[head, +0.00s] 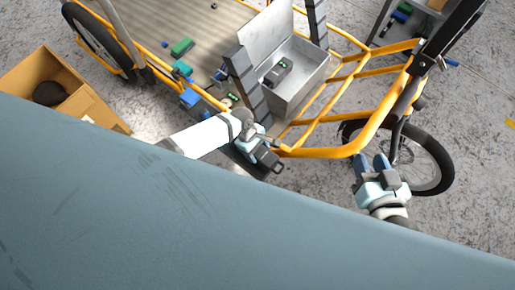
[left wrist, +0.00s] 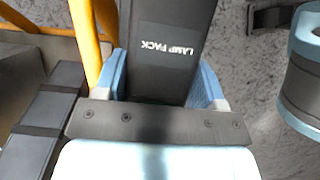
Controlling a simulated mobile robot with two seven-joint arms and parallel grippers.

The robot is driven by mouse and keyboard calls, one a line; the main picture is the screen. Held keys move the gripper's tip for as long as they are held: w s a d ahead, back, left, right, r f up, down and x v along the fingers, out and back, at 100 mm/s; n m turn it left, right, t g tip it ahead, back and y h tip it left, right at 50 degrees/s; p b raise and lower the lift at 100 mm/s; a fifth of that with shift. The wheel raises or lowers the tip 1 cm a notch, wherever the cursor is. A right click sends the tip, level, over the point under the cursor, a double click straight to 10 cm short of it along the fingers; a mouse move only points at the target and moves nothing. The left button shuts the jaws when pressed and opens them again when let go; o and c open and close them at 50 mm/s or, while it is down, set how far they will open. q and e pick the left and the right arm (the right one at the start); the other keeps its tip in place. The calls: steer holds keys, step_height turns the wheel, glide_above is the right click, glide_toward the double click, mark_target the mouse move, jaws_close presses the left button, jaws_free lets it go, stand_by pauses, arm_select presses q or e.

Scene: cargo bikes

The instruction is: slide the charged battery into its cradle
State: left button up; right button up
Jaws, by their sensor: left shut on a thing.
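My left gripper (head: 264,155) is shut on a black pack lettered "LAMP PACK" (left wrist: 165,45), held beside the yellow frame rail. In the left wrist view its blue fingers (left wrist: 162,85) press both sides of the pack. My right gripper (head: 373,161) is open and empty near the wheel. A dark unit with a green light (head: 278,71) sits in the open metal box (head: 300,95); I cannot tell whether it is a battery. I cannot make out the cradle.
Yellow rails (head: 330,152) surround the cargo bed (head: 185,20). Dark straps or posts (head: 246,80) stand by the metal box. Green and blue items (head: 182,47) lie along the bed's edge. A cardboard box (head: 92,105) stands left. A large blue-grey surface (head: 120,210) fills the foreground.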

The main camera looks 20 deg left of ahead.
arm_select(q)
steer(key=shift+f, duration=0.7)
arm_select(e)
steer(key=shift+s+f, duration=0.1)
arm_select(q)
steer(key=o, duration=1.2)
steer(key=shift+s+f, duration=0.2)
steer(key=shift+s, duration=0.1)
steer(key=shift+a, duration=0.1)
steer(key=shift+a+r, duration=0.2)
steer(key=shift+r, duration=0.5)
steer(key=p+v, duration=0.1)
steer(key=v, duration=0.3)
steer(key=p+v, duration=0.2)
steer(key=v, duration=0.2)
steer(key=w+p+v, duration=0.1)
steer(key=v, duration=0.4)
steer(key=shift+d+r+p, duration=0.2)
steer(key=shift+d+p, duration=0.1)
arm_select(e)
steer(key=f, duration=0.1)
steer(key=s+d+f+g+h, duration=0.1)
steer(key=d+f+g, duration=0.1)
steer(key=f, duration=0.1)
steer(key=shift+s+d+f+h, duration=0.1)
steer(key=shift+s+d+h, duration=0.05)
steer(key=shift+s+h, duration=0.15)
